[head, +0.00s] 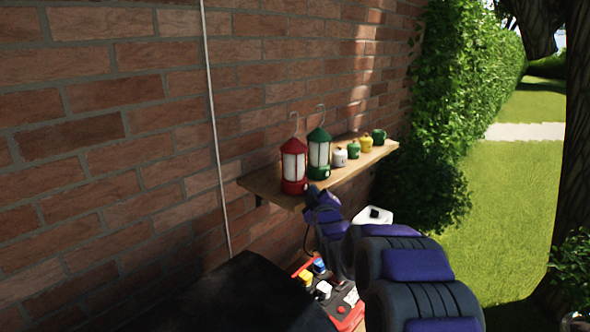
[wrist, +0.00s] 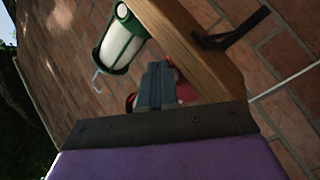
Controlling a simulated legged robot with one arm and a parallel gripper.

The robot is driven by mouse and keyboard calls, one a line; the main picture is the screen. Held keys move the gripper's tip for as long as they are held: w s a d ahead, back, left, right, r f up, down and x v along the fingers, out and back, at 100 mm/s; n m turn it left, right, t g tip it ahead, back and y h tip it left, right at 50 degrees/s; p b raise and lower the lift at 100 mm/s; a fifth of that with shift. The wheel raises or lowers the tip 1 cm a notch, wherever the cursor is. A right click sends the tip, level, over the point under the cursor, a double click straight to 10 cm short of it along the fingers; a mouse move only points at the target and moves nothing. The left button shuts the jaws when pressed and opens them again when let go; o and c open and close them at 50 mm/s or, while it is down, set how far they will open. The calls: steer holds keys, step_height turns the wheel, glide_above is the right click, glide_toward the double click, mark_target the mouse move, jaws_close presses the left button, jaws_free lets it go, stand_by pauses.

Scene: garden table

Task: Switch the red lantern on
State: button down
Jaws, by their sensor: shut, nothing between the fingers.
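The red lantern (head: 293,168) stands upright near the left end of the wooden shelf (head: 265,187), with pale panels and a red base. I cannot tell whether it is lit. My gripper (head: 312,190) is shut and empty, at the shelf's front edge just right of the red lantern's base. In the wrist view, the shut fingers (wrist: 155,86) cover most of the red lantern (wrist: 187,91); only small red parts show beside them. I cannot tell whether they touch it. Its switch is not clearly visible.
A green lantern (head: 319,153) stands close to the right of the red one; it also shows in the wrist view (wrist: 120,42). Several small pots, one yellow (head: 365,145), stand farther along. A brick wall backs the shelf.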

steer(key=shift+a, duration=0.1)
stand_by(0.5)
steer(key=shift+s+d+f, duration=0.1)
steer(key=shift+s+d, duration=0.2)
steer(key=shift+d, duration=0.2)
steer(key=s+d, duration=0.3)
steer(key=d, duration=0.1)
steer(key=shift+s+d+b, duration=0.3)
steer(key=shift+d, duration=0.1)
stand_by(0.3)
